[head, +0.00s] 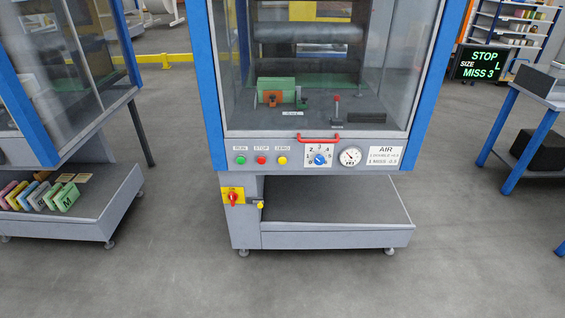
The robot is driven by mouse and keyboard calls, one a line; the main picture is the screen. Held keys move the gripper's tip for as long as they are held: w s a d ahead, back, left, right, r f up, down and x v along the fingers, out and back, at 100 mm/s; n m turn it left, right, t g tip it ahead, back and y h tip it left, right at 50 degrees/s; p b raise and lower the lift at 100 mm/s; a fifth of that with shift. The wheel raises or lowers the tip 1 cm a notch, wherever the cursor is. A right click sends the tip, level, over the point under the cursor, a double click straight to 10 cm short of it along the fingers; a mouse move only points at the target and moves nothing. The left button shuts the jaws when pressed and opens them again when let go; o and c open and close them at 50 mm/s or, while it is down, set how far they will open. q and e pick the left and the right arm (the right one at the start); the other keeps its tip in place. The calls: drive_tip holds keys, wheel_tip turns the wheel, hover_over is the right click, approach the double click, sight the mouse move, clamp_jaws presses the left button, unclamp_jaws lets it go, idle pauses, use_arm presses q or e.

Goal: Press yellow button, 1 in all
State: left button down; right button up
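The yellow button (283,160) sits on the grey front panel of the blue-framed machine (217,90), under a small white label. It is the rightmost of a row of three. The green button (241,160), labelled RUN, and the red button (262,160), labelled STOP, are to its left. The label over the yellow button is too small to read surely. Neither of my grippers shows in the head view, and nothing covers the button.
A dial (320,159) and round gauge (350,156) are right of the buttons, below a red handle (320,139). A red rotary switch (233,197) is lower left. A low shelf (330,240) juts out below. The floor in front is clear.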

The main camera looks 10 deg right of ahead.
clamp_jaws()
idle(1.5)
